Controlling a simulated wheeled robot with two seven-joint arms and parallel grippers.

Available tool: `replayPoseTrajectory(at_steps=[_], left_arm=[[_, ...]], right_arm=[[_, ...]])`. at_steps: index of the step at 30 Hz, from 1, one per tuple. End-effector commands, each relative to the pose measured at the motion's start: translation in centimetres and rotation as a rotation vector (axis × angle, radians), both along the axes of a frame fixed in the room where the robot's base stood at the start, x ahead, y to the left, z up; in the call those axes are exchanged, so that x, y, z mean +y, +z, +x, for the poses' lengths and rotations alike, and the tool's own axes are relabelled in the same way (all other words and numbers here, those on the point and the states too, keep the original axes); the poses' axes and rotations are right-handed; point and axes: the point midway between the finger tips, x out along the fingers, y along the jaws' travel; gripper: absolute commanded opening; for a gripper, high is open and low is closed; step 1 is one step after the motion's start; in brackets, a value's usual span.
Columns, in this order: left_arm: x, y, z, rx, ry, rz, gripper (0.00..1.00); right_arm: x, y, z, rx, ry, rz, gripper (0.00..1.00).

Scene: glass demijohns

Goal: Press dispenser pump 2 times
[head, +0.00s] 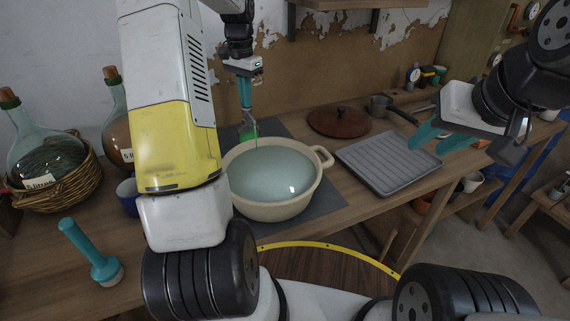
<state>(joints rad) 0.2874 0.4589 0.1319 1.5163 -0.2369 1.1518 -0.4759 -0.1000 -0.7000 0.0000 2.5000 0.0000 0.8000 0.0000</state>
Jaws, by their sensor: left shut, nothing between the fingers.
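A green dispenser (256,133) stands behind the large cream pot, its lower part hidden by the pot's rim. Its pump head is small and hard to make out below my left gripper. My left gripper (247,107) points down, shut and empty, directly over the dispenser. I cannot tell whether its fingertips touch the pump. My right gripper (430,140) is open and empty, above the right part of the grey ridged tray, well away from the dispenser.
The cream pot (270,212) holds pale liquid on a dark mat (325,201). A grey tray (388,165), brown lid (338,122) and saucepan (380,105) lie right. A shelf (350,4) hangs above.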

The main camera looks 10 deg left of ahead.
Motion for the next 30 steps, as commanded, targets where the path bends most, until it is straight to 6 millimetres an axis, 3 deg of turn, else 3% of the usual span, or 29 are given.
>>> replayPoseTrajectory(at_steps=[13,30], left_arm=[[0.0,-0.6,0.0,0.002,0.000,0.000,0.00],[0.0,2.3,0.0,0.001,0.000,-0.001,0.00]], right_arm=[[0.0,0.0,0.0,0.000,0.000,0.000,0.36],[0.0,0.0,0.0,0.000,0.000,0.000,0.36]])
